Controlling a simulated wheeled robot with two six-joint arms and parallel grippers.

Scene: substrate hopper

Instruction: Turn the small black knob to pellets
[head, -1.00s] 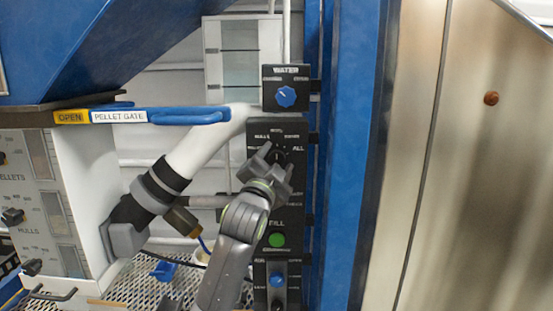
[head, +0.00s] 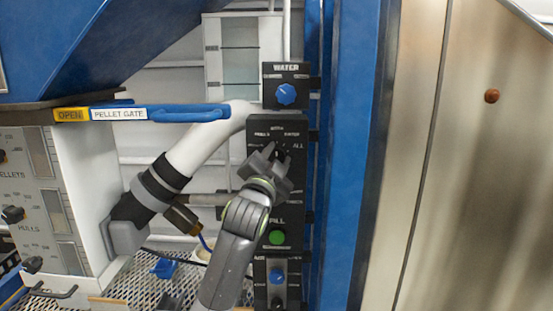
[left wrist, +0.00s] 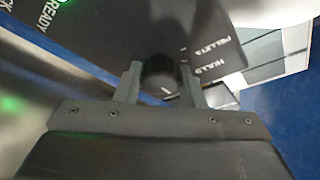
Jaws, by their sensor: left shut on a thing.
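The small black knob (left wrist: 160,75) sits on the black control panel (head: 262,128), which carries white labels around it. My left gripper (head: 270,160) is at the panel, its fingers shut on the knob. In the left wrist view my left gripper (left wrist: 163,88) has one finger on each side of the knob. A small white mark shows on the knob near its lower edge in that view. The pellets label (left wrist: 213,48) and the hulls label (left wrist: 210,70) show to the right of the knob. In the head view my gripper mostly hides the knob. My right gripper is not seen.
A blue water knob (head: 286,94) is above the panel. A green button (head: 277,238) and a lower blue knob (head: 276,275) are below. The blue pellet gate handle (head: 180,113) juts in from the left. A blue post (head: 345,160) stands right of the panel.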

